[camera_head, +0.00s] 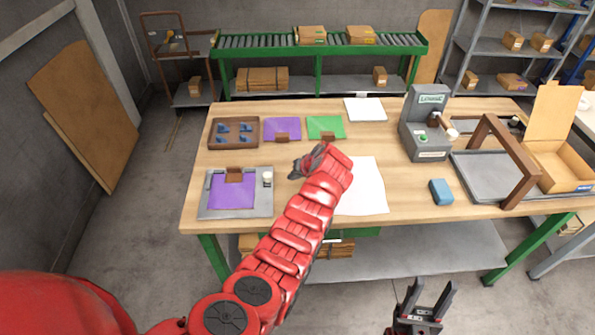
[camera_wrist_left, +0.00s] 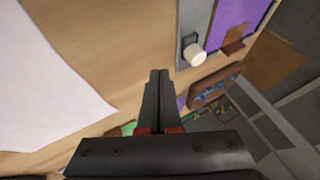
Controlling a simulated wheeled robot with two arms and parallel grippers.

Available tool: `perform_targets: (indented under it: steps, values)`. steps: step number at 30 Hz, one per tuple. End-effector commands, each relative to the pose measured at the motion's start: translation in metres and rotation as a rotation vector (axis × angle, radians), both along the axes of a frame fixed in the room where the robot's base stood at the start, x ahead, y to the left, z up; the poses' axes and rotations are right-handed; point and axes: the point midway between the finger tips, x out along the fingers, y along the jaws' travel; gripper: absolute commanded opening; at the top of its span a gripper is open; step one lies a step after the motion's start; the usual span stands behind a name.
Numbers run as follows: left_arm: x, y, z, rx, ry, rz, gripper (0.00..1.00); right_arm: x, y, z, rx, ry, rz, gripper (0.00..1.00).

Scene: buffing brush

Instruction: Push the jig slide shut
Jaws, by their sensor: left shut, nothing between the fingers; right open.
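The jig (camera_head: 208,211) is a grey plate at the front left of the table, with a purple panel (camera_head: 232,192) and a brown tab (camera_head: 233,173) at its back. A cream knob (camera_head: 267,178) stands on its right side; which part is the slide I cannot tell. In the left wrist view the knob (camera_wrist_left: 196,55) and the jig's grey edge (camera_wrist_left: 190,18) are at upper right. My left gripper (camera_head: 295,169) is shut and empty, above the table, right of the knob and apart from it; its fingertips (camera_wrist_left: 159,74) show together. My right gripper (camera_head: 426,290) is open and empty in front of the table.
Behind the jig are a brown tray (camera_head: 212,134) with blue parts, a purple panel (camera_head: 281,129) and a green one (camera_head: 326,127). A white sheet (camera_head: 366,190) lies right of my left gripper. A grey machine (camera_head: 426,110) and blue block (camera_head: 441,192) are further right.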

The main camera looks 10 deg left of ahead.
Motion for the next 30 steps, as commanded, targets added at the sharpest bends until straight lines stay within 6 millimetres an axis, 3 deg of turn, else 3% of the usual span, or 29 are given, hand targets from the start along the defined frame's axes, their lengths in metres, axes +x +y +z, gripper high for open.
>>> perform_targets:
  steps: [9,12,18,30]
  values:
    - [0.009,0.014,-0.023,-0.001,0.004,0.002,0.00,0.000,0.000,-0.001,0.000,0.000,0.000,0.50]
    - [0.007,0.032,-0.017,0.000,0.003,0.002,0.00,0.000,0.000,0.018,0.000,0.000,0.000,0.50]
    - [0.007,0.051,-0.020,0.000,0.002,0.001,0.00,0.000,0.000,0.025,0.000,0.000,0.000,0.50]
    - [0.007,0.054,-0.021,0.000,0.000,0.000,0.00,0.000,0.000,0.025,0.000,0.000,0.000,0.50]
